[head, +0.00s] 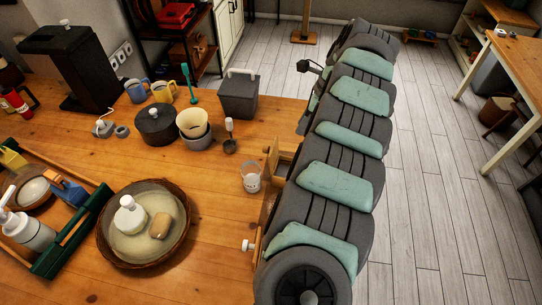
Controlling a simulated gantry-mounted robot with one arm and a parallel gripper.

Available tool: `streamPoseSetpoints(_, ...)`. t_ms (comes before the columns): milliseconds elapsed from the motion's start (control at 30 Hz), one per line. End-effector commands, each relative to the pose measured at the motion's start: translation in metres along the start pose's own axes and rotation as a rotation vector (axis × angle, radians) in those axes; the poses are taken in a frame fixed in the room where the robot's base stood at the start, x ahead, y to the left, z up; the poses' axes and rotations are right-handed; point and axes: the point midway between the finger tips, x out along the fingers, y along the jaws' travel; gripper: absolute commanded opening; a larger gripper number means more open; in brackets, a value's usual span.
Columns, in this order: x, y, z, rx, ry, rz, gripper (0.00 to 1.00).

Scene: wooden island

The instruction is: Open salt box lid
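A dark grey box (238,98) with a lid and a light bar handle on top stands at the back right of the wooden island top. Its lid looks closed. No label shows, so I cannot tell if it is the salt box. A light wooden piece (271,163) at the island's right edge is partly hidden behind my arm, and I cannot tell what it is. My grey and green arm runs along the right edge of the island. My gripper's fingers do not show. A small dark part sticks out left of the arm near the top.
Near the grey box are a dark lidded pot (155,126), stacked bowls (193,124), mugs (163,92) and a glass (251,177). A round tray (110,247) holds a white bottle. A green caddy (75,232) stands at left. The front middle of the top is fairly clear.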

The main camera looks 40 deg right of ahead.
Motion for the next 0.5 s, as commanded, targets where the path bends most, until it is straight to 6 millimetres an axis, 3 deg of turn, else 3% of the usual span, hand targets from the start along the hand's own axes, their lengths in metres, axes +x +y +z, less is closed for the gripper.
streamPoseSetpoints(133,0.0003,0.0001,-0.0002,0.000,0.000,0.000,0.32)
streamPoseSetpoints(500,0.0005,0.0001,-0.0001,0.000,0.000,0.001,0.62)
